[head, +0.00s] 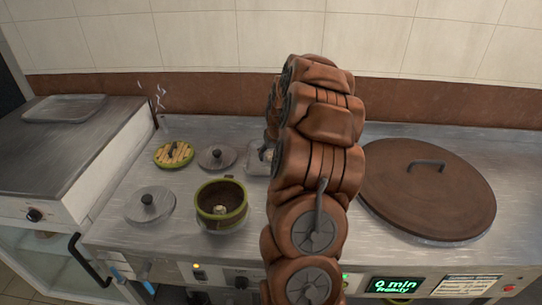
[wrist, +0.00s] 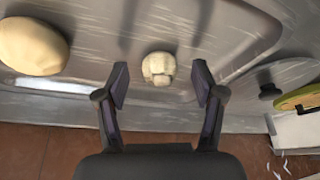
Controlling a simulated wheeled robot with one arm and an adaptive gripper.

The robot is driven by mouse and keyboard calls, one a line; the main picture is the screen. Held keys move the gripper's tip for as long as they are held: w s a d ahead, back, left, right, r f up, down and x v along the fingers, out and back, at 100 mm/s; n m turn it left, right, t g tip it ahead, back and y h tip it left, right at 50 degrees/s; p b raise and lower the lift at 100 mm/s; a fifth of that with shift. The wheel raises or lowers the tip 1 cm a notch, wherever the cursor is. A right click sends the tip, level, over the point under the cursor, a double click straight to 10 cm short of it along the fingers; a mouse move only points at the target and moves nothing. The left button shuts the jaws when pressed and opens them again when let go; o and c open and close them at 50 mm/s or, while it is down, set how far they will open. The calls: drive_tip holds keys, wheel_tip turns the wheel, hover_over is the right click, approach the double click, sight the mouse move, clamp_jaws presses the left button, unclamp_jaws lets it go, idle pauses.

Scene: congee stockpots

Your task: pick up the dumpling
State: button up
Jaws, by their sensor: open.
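In the wrist view a small whitish dumpling (wrist: 159,68) with a lumpy, folded surface rests on a shallow grey metal surface. My gripper (wrist: 161,84) is open, with one finger to each side of the dumpling in the picture. The dumpling lies slightly beyond the line between the fingertips, and clear space shows on both sides. In the head view my brown arm hides the gripper and the dumpling.
A larger smooth beige lump (wrist: 30,46) lies left in the wrist view. In the head view a green-rimmed pot (head: 221,190), grey lids (head: 135,210) (head: 207,163) and a green round piece (head: 173,154) stand left of my arm. A wide brown lid (head: 420,200) is right.

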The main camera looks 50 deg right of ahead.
drive_tip(key=shift+w+d+f, duration=0.1)
drive_tip(key=shift+w+f, duration=0.05)
drive_tip(key=shift+f, duration=0.25)
drive_tip(key=c, duration=1)
drive_tip(key=shift+r, duration=0.15)
